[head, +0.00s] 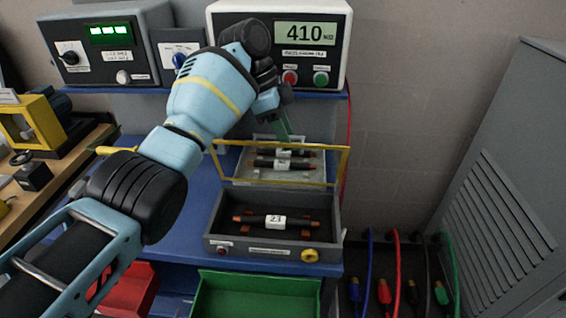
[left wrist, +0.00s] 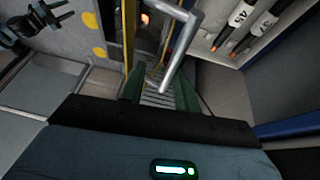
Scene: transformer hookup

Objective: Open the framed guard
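The framed guard (head: 343,166) has a yellow frame with a see-through middle. In the head view it stands raised along the back edge of the dark grey box (head: 225,240), which holds a black rod labelled 23 (head: 274,221). My left gripper (head: 284,128) is behind and above the guard's top edge. In the left wrist view its green fingers (left wrist: 160,90) are apart. A grey bent bar (left wrist: 181,55) runs between them without visibly filling the gap. Yellow bars (left wrist: 130,35) show just beyond the fingers. My right gripper is in neither view.
A light grey tray (head: 240,168) with more labelled rods lies behind the guard. A white meter box reading 410 (head: 280,45) stands on the shelf above. A green bin (head: 258,298) is below in front. A grey louvred cabinet (head: 505,190) and coloured cables (head: 398,265) are at right.

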